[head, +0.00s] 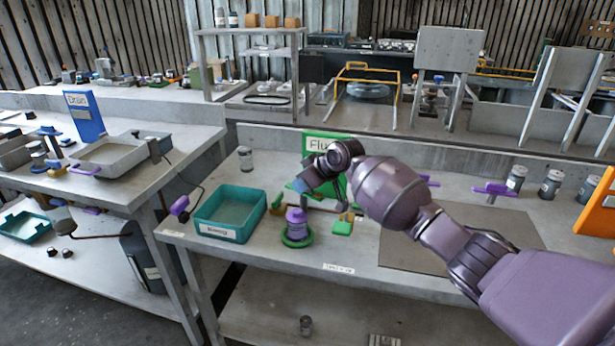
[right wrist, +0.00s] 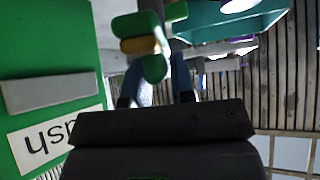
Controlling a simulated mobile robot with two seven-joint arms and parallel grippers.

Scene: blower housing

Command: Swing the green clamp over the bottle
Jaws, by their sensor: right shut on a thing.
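The purple bottle (head: 296,224) stands upright in a green ring base (head: 297,241) on the workbench. My right gripper (head: 302,187) is just above and behind it, with blue fingers pointing down and left. In the right wrist view, the fingers (right wrist: 158,88) are closed about the end of a green and yellow piece, which I take to be the green clamp (right wrist: 153,67). In the head view a green-yellow part of it (head: 277,204) shows left of the bottle. The exact grip is partly hidden. My left gripper is not in view.
A teal tray (head: 229,215) stands left of the bottle. A green-yellow block (head: 343,225) is to its right.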

